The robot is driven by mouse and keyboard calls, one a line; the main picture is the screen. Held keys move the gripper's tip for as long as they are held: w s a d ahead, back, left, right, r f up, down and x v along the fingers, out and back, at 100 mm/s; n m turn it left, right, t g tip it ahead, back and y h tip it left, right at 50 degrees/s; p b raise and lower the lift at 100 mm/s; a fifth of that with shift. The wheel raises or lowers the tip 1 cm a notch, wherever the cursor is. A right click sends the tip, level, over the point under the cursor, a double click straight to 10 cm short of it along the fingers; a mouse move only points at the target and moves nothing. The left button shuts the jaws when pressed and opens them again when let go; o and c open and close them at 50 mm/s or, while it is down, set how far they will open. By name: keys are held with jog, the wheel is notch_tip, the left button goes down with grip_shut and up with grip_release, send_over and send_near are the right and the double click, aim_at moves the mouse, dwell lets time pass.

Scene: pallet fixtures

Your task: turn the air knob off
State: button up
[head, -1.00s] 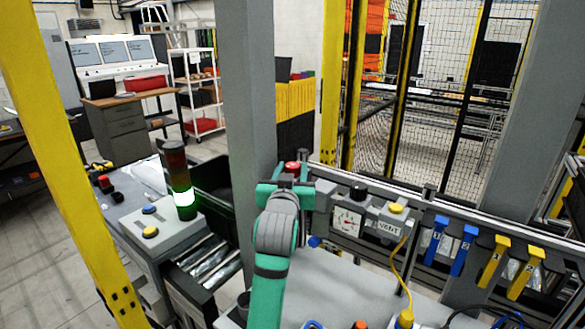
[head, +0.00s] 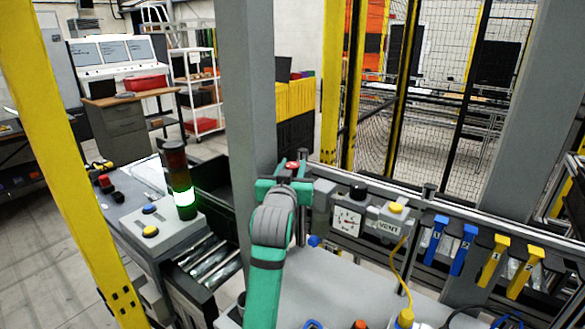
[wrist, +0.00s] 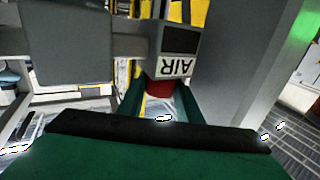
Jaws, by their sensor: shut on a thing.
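The red air knob (head: 291,166) shows just above my gripper (head: 287,184) in the head view, on the rail at the centre. In the wrist view the red knob (wrist: 160,87) sits below a grey block with a white AIR label (wrist: 175,66). The two green fingers stand on either side of it, and my gripper (wrist: 160,100) is shut on it. The knob's turn position cannot be read, as the fingers and block hide much of it.
A dial gauge (head: 348,221) and a VENT box with a yellow button (head: 395,208) stand right of the knob. Blue and yellow levers (head: 465,250) follow. A grey post (head: 247,110) rises close behind my arm. A stack light (head: 181,180) glows at its base.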

jog(key=shift+a+h, duration=0.15)
jog(key=shift+h, duration=0.15)
jog(key=m+h, duration=0.2)
jog(key=shift+g+h, duration=0.4)
jog(key=shift+m+g+h, duration=1.2)
jog(key=shift+m+h, duration=0.5)
jog(key=shift+h, duration=0.5)
jog(key=o, duration=0.8)
jog(key=shift+s, duration=0.1)
jog(key=v, duration=1)
jog(key=shift+s+a, duration=0.15)
jog(key=shift+s, duration=0.1)
